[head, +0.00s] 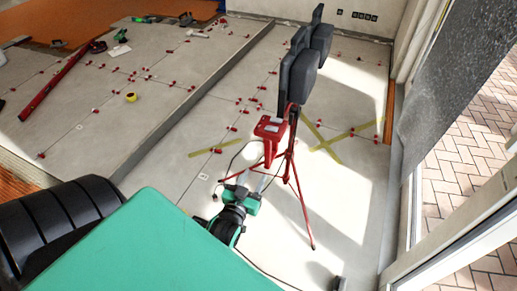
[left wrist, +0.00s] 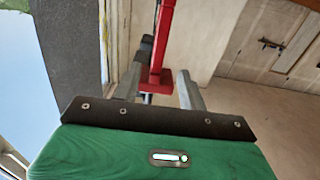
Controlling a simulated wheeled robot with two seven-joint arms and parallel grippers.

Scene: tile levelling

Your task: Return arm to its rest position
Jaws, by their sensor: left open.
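I cannot tell whether the fingers touch the stand. No object is seen held. My green and black arm parts fill the bottom left of the head view. My right gripper is not in view.
A raised tiled slab (head: 120,110) with several red levelling clips lies at left. It bears a long red level (head: 55,88) and a yellow tape roll (head: 131,97). Yellow tape marks (head: 325,142) lie on the lower floor. A glass door frame (head: 450,255) bounds the right.

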